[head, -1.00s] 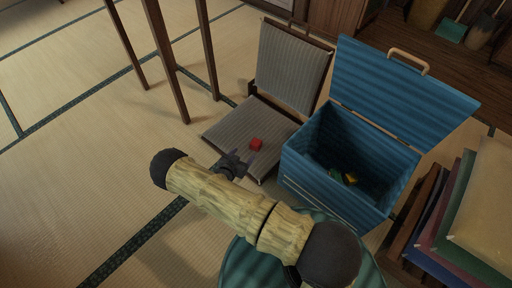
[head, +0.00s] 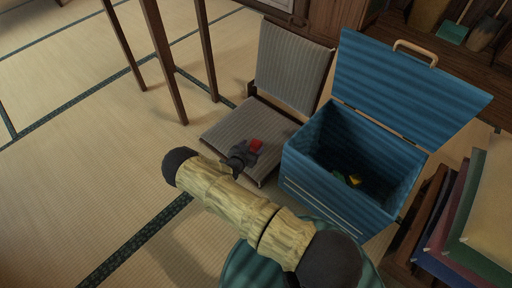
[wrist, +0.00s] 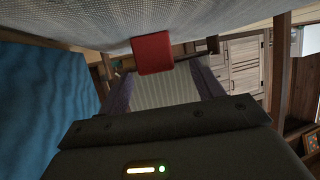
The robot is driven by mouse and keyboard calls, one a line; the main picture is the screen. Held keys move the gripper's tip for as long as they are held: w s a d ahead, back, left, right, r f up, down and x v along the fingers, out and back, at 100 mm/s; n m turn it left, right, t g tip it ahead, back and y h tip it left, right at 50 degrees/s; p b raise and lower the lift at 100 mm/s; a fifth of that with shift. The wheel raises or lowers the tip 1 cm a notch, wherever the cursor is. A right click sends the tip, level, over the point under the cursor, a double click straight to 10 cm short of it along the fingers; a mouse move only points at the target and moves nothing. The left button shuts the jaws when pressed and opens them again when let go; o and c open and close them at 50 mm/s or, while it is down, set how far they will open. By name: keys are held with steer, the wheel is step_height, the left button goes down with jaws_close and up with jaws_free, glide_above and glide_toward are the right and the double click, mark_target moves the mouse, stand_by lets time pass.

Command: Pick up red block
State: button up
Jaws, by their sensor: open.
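The red block (head: 256,145) lies on the grey striped seat of the floor chair (head: 228,135). In the wrist view the red block (wrist: 152,54) sits near the top middle, just beyond and between the fingers. My gripper (head: 246,153) is at the block's near left side, with its fingertips close to it. In the wrist view my gripper (wrist: 163,85) is open, with one finger on each side and nothing held. Whether a fingertip touches the block I cannot tell.
Stacked cushions (head: 470,215) are at the far right. Wooden legs (head: 165,60) stand behind left. The tatami at left is clear.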

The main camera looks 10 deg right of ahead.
mark_target(255, 145)
steer(key=b+x, duration=0.2)
steer(key=x, duration=0.1)
steer(key=shift+d+f, duration=0.25)
steer(key=shift+f, duration=0.05)
steer(key=shift+w+d, duration=0.2)
steer(key=shift+w, duration=0.05)
steer(key=shift+r, duration=0.1)
steer(key=shift+c, duration=0.5)
steer(key=c, duration=1)
